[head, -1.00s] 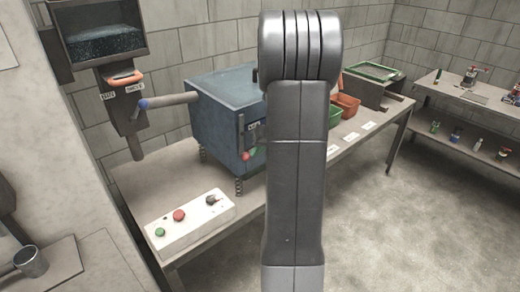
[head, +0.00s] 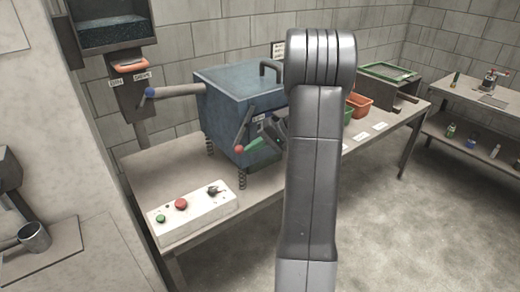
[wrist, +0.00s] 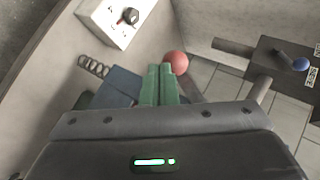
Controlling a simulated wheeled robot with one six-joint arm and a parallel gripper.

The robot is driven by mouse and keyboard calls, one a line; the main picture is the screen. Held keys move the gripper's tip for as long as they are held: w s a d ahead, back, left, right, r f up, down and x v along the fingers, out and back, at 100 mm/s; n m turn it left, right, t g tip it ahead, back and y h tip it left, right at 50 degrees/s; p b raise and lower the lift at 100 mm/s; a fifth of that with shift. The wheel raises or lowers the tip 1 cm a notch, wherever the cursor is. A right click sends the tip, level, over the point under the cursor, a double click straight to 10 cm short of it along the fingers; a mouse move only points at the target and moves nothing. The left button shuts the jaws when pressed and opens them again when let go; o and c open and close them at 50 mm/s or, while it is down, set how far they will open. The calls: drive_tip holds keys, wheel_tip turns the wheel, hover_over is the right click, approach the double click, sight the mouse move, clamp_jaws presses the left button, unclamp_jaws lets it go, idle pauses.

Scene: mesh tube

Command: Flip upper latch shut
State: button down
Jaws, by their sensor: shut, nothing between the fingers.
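The blue box (head: 213,110) stands on springs on the bench. On its front is a dark latch lever (head: 244,125) with a red knob (head: 239,149), slanting down to the left. The knob also shows in the wrist view (wrist: 176,62), just beyond my fingertips. My gripper (wrist: 160,70) has green fingers, closed together and empty, close to the red knob; I cannot tell if they touch it. In the head view my gripper (head: 258,152) is partly hidden behind my arm, which also covers the box's right side. I cannot tell if another latch is there.
A white control panel (head: 190,212) with buttons lies on the bench front. A hopper with an orange handle (head: 131,66) stands at the back left. An orange bin (head: 360,105) stands right.

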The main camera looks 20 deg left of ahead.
drive_tip(key=s+a+m+g+y+b, duration=0.1)
drive_tip(key=g+y, duration=0.1)
drive_tip(key=shift+s+a+r+y, duration=0.1)
drive_tip(key=shift+s+y, duration=0.1)
drive_tip(key=shift+y, duration=0.1)
drive_tip(key=shift+s+a+r+b, duration=0.45)
drive_tip(key=shift+s+r, duration=0.1)
drive_tip(key=shift+r, duration=0.15)
drive_tip(key=shift+s+a+r+b, duration=0.3)
drive_tip(key=shift+s+a+r, duration=0.2)
drive_tip(key=shift+r, duration=0.3)
